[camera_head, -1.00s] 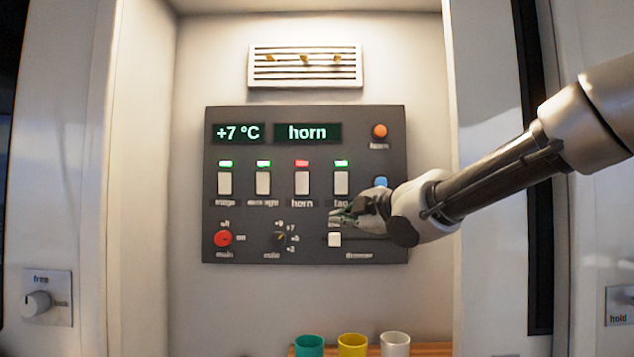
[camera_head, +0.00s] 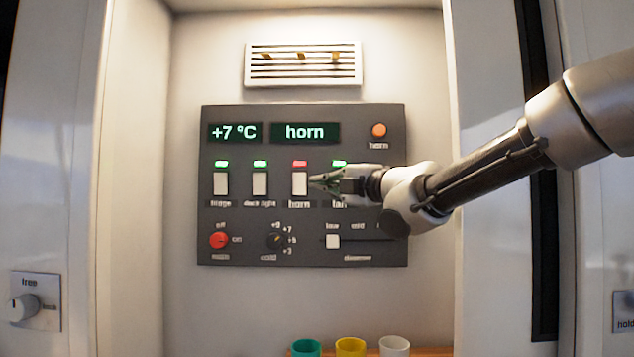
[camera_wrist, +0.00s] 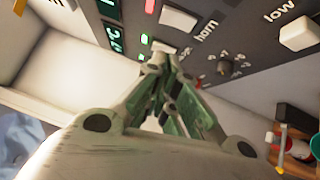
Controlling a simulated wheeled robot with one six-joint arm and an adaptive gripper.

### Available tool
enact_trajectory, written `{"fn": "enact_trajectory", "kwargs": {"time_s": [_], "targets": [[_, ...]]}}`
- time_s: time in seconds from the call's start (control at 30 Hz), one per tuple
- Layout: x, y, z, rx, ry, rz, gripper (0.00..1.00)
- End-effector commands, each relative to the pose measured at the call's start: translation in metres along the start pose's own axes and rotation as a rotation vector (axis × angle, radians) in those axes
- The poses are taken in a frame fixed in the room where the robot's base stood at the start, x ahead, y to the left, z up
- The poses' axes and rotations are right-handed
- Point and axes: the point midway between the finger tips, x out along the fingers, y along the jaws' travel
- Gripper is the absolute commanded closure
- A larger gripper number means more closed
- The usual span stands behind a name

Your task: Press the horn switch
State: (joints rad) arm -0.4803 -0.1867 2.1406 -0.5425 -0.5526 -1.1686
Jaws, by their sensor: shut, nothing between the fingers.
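The horn switch (camera_head: 300,184) is a pale rocker, third in the row on the dark panel (camera_head: 300,257), with a red lamp (camera_head: 300,164) above it and the label "horn" below. My gripper (camera_head: 313,181) is shut and empty, its tips at the right edge of this switch. I cannot tell whether they touch it. In the wrist view the horn switch (camera_wrist: 178,18) shows beyond the shut fingertips (camera_wrist: 167,66). The display (camera_head: 304,132) reads "horn". My gripper partly covers the fan switch area to the right.
An orange button (camera_head: 378,130), also labelled horn, sits at the panel's upper right. Below are a red main knob (camera_head: 219,240), a cold knob (camera_head: 276,240) and a dimmer slider (camera_head: 333,241). A vent (camera_head: 303,65) is above. Several cups, one yellow (camera_head: 350,347), stand below.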

Motion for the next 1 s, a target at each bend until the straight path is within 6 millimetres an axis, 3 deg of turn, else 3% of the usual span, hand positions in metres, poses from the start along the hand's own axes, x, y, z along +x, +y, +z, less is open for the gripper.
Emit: {"fn": "enact_trajectory", "kwargs": {"time_s": [0.43, 0.67, 1.0], "targets": [[0.091, -0.002, 0.004, 0.0, -0.001, -0.002, 1.0], [0.109, -0.001, 0.025, 0.001, -0.001, -0.001, 1.0], [0.113, 0.0, 0.028, 0.001, 0.0, 0.0, 1.0]]}}
